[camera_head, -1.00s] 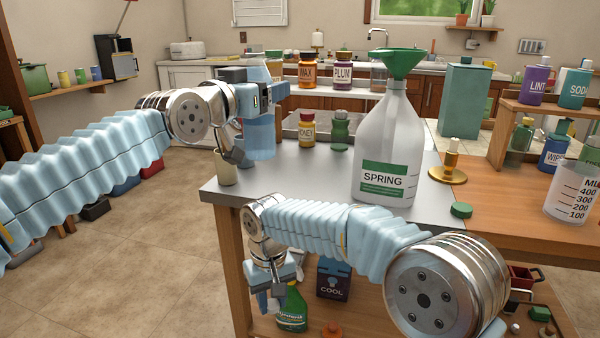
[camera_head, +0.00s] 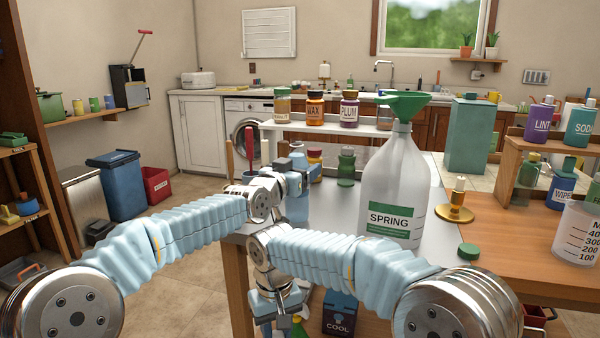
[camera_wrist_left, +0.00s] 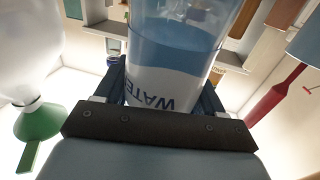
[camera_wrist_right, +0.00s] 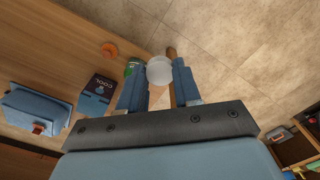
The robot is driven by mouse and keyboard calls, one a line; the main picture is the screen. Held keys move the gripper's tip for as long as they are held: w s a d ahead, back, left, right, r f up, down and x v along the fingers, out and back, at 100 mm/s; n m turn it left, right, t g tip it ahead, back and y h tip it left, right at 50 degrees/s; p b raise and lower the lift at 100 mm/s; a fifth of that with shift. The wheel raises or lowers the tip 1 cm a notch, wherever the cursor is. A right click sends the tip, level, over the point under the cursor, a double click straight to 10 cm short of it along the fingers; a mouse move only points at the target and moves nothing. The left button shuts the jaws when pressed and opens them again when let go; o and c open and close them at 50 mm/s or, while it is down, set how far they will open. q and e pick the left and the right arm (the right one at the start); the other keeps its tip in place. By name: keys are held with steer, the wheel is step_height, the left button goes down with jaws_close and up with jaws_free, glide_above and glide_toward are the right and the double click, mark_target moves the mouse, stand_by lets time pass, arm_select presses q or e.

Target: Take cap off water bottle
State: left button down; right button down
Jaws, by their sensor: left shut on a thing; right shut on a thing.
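The water bottle (camera_wrist_left: 185,60), clear with blue water and a white label reading "WATE" upside down, is between the fingers of my left gripper in the left wrist view. My right gripper (camera_wrist_right: 159,82) is shut on a small round white piece that looks like a cap (camera_wrist_right: 159,69). In the head view my right gripper (camera_head: 277,318) hangs low in front of the table, below the worktop.
A large SPRING jug (camera_head: 390,185) with a green funnel (camera_head: 404,104) stands right of my left gripper. A green lid (camera_head: 468,251) and a brass stand (camera_head: 456,212) lie nearby. A COOL box (camera_head: 341,314) is on the lower shelf.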

arm_select(q)
steer(key=shift+s+f, duration=0.1)
steer(key=shift+f, duration=0.2)
steer(key=shift+f, duration=0.15)
steer(key=shift+c, duration=0.6)
jaws_free()
